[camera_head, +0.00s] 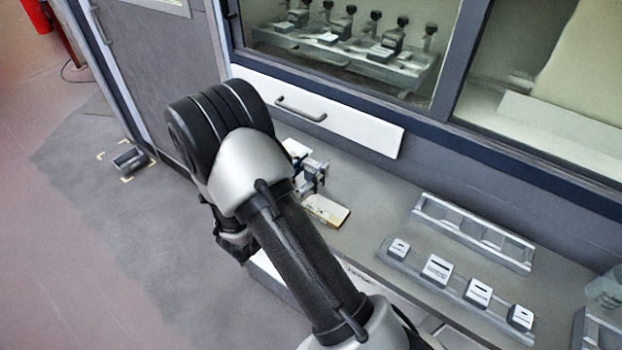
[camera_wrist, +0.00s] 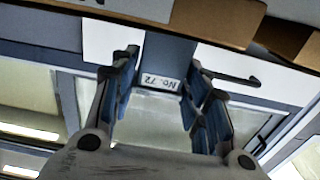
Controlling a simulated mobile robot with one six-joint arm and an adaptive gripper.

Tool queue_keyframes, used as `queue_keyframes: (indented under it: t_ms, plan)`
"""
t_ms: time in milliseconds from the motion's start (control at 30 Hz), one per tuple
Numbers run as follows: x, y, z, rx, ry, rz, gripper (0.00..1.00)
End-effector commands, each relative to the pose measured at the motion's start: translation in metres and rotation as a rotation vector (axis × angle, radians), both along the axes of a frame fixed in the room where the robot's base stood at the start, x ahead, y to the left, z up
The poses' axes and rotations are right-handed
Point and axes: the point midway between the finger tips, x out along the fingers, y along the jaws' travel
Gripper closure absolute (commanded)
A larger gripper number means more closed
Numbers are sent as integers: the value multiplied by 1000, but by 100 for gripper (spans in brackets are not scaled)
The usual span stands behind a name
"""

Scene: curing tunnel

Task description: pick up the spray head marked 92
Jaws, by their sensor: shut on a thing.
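My gripper (camera_wrist: 160,75) has blue-padded fingers on either side of a grey-blue block, which I take to be a spray head (camera_wrist: 165,50). A small pale label on it seems to read No. 72, upside down; I cannot confirm a 92. In the head view my gripper (camera_head: 312,178) is small and partly behind my arm, above the bench and in front of the white drawer. The held block can hardly be made out there. Several grey blocks with pale tops (camera_head: 437,270) sit in a rack (camera_head: 455,290) on the bench at right; their marks are unreadable.
A tan flat-topped item (camera_head: 328,210) lies on the bench just below my gripper. The white drawer (camera_head: 350,127) has a dark handle. An empty-looking rack (camera_head: 470,235) stands behind the filled one. Several knobbed parts (camera_head: 393,40) stand behind the glass. A grey item (camera_head: 130,160) lies on the floor.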

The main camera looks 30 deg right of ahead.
Motion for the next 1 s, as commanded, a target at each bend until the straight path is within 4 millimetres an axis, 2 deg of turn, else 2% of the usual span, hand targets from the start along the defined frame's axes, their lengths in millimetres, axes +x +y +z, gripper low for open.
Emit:
queue_keyframes:
  t_ms: [33,100,500,533,833,1000]
  plan:
    - [0,0,-14,-1,1,0,93]
    - [0,0,-25,-1,0,0,93]
    - [2,-3,-27,-1,-1,1,93]
    - [2,-3,-28,0,-1,1,57]
    - [2,-3,-27,0,-1,0,37]
    - [2,-3,-27,0,-1,0,37]
